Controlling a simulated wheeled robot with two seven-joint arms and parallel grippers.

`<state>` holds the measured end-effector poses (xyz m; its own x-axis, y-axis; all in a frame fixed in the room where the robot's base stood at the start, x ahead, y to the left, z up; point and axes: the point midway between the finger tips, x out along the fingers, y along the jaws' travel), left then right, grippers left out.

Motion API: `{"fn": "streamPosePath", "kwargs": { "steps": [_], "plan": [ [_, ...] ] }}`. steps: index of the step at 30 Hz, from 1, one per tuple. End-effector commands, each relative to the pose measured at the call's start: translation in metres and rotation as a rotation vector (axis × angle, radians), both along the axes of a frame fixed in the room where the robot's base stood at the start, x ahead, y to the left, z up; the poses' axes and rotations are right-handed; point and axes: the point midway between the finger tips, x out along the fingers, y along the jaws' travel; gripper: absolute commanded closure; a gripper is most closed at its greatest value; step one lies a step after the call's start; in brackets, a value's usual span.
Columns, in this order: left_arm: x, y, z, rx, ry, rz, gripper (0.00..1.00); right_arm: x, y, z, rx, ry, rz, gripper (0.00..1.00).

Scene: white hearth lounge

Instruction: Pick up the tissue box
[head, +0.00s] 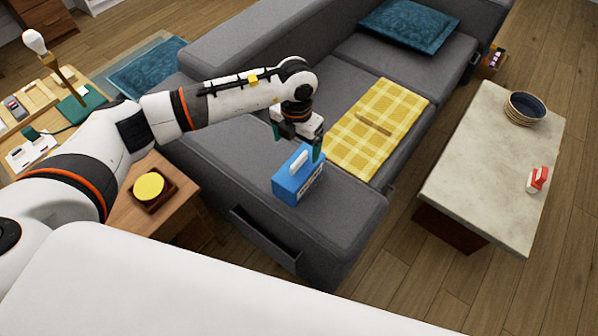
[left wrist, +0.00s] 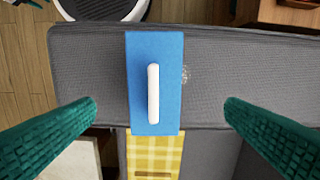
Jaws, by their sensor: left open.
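The tissue box (head: 293,184) is a blue box with a white strip on top, standing on the near armrest of the grey sofa (head: 343,215). In the left wrist view the blue box (left wrist: 168,85) lies below, between the two green fingers, with clear space on both sides. My left gripper (head: 297,145) is open and empty, pointing down just above the box; in the head view its fingers partly overlap the box's top edge. I see no contact. My right gripper is not in view.
A yellow checked cloth (head: 392,112) with a brown stick lies on the seat beside the box. A wooden side table (head: 128,218) holds a yellow-topped item (head: 149,187) at left.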

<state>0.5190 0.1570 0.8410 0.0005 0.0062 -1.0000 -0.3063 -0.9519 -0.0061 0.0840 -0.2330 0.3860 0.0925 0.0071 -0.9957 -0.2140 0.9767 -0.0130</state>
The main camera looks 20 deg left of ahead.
Motion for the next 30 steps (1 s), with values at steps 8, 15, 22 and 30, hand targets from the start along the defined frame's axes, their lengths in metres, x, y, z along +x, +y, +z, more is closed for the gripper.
{"fn": "streamPosePath", "kwargs": {
  "steps": [8, 15, 22, 30],
  "plan": [
    [-0.001, -0.002, -0.035, -0.005, 0.002, -0.001, 0.06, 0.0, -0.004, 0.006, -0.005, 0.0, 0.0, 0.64],
    [-0.002, -0.006, -0.061, -0.005, 0.005, -0.002, 0.06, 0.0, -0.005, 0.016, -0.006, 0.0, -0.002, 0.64],
    [-0.001, -0.007, -0.088, -0.006, 0.002, -0.002, 0.06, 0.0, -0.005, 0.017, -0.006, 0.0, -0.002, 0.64],
    [-0.001, -0.007, -0.089, -0.006, 0.001, -0.003, 0.11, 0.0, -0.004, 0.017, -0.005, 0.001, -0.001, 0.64]
  ]
}}
